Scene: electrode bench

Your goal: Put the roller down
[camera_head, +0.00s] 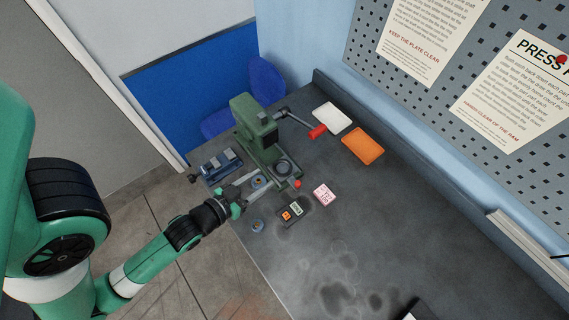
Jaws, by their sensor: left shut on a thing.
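My left gripper (261,186) reaches in from the left, over the near-left end of the dark bench, just in front of the green press (252,127). Its two pale fingers are shut on a small round blue-grey piece with an orange centre, which I take to be the roller (258,182). The piece is tiny here, and I cannot tell whether it touches the bench. My right gripper is not in view.
A blue vise-like fixture (221,165) stands left of the press. A small round piece (257,226), a dark meter (292,212) and a pink note (324,195) lie in front. White (332,117) and orange (363,146) trays lie behind. The bench's right middle is clear.

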